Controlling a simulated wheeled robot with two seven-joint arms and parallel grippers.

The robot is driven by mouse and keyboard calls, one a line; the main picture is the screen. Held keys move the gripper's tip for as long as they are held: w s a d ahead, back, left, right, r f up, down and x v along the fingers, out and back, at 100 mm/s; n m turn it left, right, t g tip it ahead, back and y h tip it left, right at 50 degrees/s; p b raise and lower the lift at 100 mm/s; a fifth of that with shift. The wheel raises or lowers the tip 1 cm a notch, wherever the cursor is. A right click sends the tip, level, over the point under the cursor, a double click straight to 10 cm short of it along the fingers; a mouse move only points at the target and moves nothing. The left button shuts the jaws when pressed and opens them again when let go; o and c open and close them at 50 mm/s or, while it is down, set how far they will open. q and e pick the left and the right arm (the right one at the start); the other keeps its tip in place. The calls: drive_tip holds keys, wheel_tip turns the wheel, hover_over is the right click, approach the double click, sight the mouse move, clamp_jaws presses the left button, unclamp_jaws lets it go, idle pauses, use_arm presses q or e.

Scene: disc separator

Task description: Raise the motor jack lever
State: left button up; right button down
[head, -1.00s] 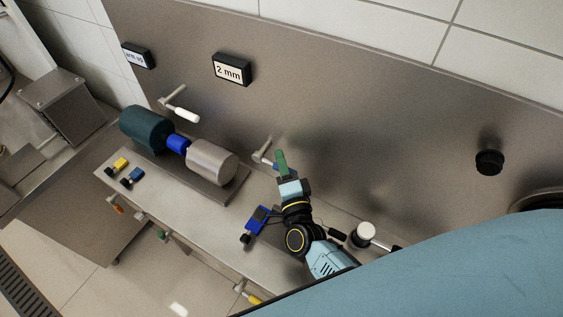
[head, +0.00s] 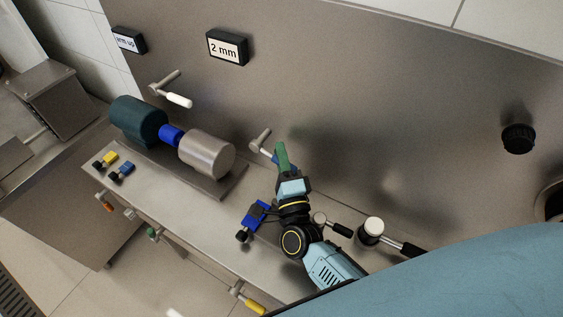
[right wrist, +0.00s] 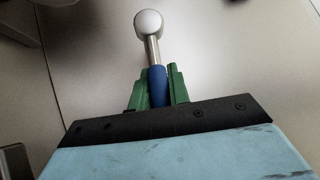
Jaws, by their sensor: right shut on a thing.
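A lever with a blue handle (right wrist: 157,86) and a metal shaft sticks out from the steel back panel; its round grey pivot (head: 258,143) shows in the head view. No label names it as the motor jack lever. My right gripper (head: 282,158) has green fingers shut on the blue handle. In the right wrist view the fingers (right wrist: 157,88) sit on both sides of the handle, with the bare shaft and pale round hub (right wrist: 148,23) beyond them. The fingers hide part of the handle. My left gripper is not in view.
A dark green motor (head: 138,122) with a blue coupling (head: 171,135) and a steel cylinder (head: 207,154) stands left of my gripper. A white-handled lever (head: 178,99) is above it. Black-handled levers (head: 371,230) lie right of my forearm. A black knob (head: 518,139) is farther right.

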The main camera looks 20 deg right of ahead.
idle(0.3)
drive_tip(key=c, duration=1.3)
unclamp_jaws()
drive_tip(key=shift+f, duration=0.1)
